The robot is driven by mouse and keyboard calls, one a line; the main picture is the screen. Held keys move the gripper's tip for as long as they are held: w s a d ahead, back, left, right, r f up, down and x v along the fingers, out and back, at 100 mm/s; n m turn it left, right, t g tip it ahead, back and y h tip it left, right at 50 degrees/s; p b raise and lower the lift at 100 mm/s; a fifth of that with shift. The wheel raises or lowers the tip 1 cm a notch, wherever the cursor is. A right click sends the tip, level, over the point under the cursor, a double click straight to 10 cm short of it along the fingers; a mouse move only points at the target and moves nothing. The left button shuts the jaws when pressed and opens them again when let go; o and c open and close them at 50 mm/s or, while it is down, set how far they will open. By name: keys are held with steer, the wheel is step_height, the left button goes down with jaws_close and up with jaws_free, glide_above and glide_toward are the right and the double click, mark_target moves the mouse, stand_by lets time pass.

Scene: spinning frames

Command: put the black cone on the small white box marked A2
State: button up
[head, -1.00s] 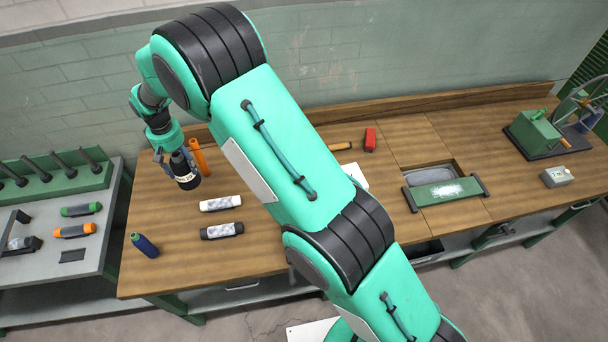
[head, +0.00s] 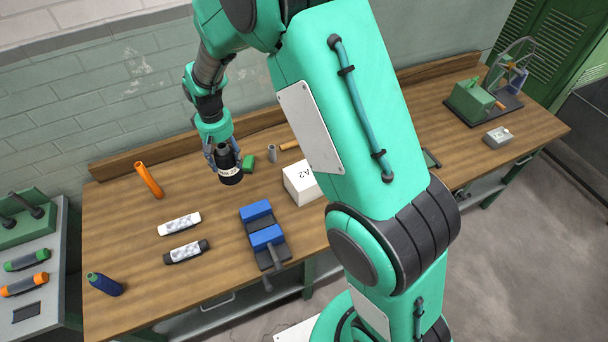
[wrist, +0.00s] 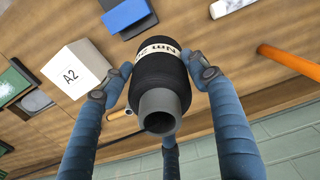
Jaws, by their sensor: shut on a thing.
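The black cone (head: 230,173) is a dark yarn cone with a grey hollow core and a pale label band. My gripper (head: 223,158) is shut on it and holds it above the bench. In the wrist view the cone (wrist: 158,90) sits between my blue fingers (wrist: 160,85), its open core end towards the camera. The small white box marked A2 (head: 298,184) stands on the bench to the right of the cone, partly hidden by my arm. It also shows in the wrist view (wrist: 80,72), left of the cone, with nothing seen on its visible top.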

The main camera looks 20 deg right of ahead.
steer(key=s+d+m+b, duration=0.1)
steer(key=s+d+m, duration=0.2)
steer(key=s+d, duration=1.7)
steer(key=shift+s+d+f+b, duration=0.2)
steer(key=shift+d+f+b, duration=0.15)
steer(key=shift+d, duration=1.4)
steer(key=shift+w, duration=0.1)
steer(key=w+d+f+p, duration=0.1)
steer(key=w+d, duration=0.1)
steer(key=w, duration=1.3)
steer(key=shift+w+d+f+p, duration=0.2)
steer(key=shift+w+f+p, duration=0.05)
steer(key=shift+w+p, duration=0.1)
steer(key=shift+f, duration=1.8)
steer(key=shift+f, duration=0.1)
